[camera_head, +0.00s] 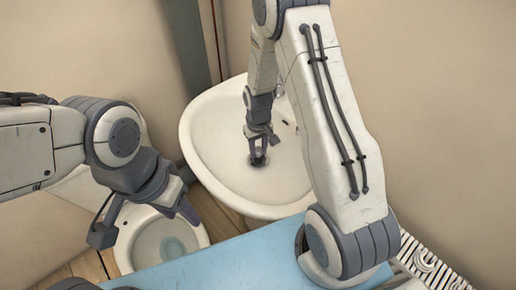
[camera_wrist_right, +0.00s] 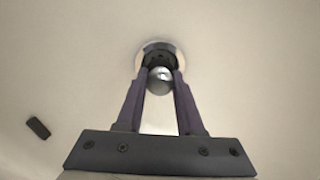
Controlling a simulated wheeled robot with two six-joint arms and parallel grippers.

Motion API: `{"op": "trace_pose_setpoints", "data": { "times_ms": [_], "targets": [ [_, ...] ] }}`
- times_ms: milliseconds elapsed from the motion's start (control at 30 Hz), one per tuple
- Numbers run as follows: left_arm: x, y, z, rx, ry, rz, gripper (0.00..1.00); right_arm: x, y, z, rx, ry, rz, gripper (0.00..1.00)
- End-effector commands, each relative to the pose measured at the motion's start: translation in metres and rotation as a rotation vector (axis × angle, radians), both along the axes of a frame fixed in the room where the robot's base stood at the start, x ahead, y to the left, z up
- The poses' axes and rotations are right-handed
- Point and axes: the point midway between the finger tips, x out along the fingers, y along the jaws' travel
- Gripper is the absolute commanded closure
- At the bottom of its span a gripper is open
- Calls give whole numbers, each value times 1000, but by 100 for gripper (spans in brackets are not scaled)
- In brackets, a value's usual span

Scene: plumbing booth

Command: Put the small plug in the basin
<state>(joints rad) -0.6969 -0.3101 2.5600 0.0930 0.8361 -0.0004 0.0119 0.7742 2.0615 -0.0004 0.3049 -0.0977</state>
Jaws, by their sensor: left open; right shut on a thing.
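The white basin (camera_head: 212,135) stands in the middle of the head view. My right gripper (camera_head: 258,160) reaches down into it, its fingertips at the drain. In the right wrist view my right gripper (camera_wrist_right: 160,82) is shut on the small plug (camera_wrist_right: 160,78), a grey, rounded, shiny piece between the fingertips. The drain (camera_wrist_right: 157,48), with a pale metal ring, shows just beyond the plug. I cannot tell whether the plug touches it. My left gripper (camera_head: 180,212) is open and empty, over the toilet's edge, left of the basin.
A toilet bowl (camera_head: 165,242) stands below my left gripper. A light blue surface (camera_head: 225,262) lies at the front, with a white slatted rack (camera_head: 430,265) holding parts at its right. A dark slot (camera_wrist_right: 38,128) shows in the basin wall. Walls close off the back.

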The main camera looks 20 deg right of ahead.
Motion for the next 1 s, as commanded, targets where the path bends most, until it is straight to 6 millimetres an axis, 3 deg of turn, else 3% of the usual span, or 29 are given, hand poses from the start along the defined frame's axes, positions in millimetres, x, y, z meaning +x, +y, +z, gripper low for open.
{"op": "trace_pose_setpoints", "data": {
  "times_ms": [133, 467, 500, 567, 600, 867, 1000],
  "targets": [
    [0, 0, -7, 0, 0, 0, 50, 0, 0, -10, 0, 1, 0, 100],
    [0, 0, -7, 0, 0, 0, 50, 0, 0, -11, 0, 0, 0, 100],
    [0, 0, -7, 0, 0, 0, 50, 0, 0, -11, 0, 0, 0, 56],
    [0, 0, -7, 0, 0, 0, 50, 0, 0, -11, 0, 0, 0, 33],
    [0, 0, -7, 0, 0, 0, 50, 0, 0, -11, 0, 0, 0, 29],
    [0, 0, -7, 0, 0, 0, 50, 0, 0, -10, 0, 0, 0, 29],
    [0, 0, -6, 0, 0, 0, 50, 1, 0, -1, 0, -3, 0, 29]
  ]
}}
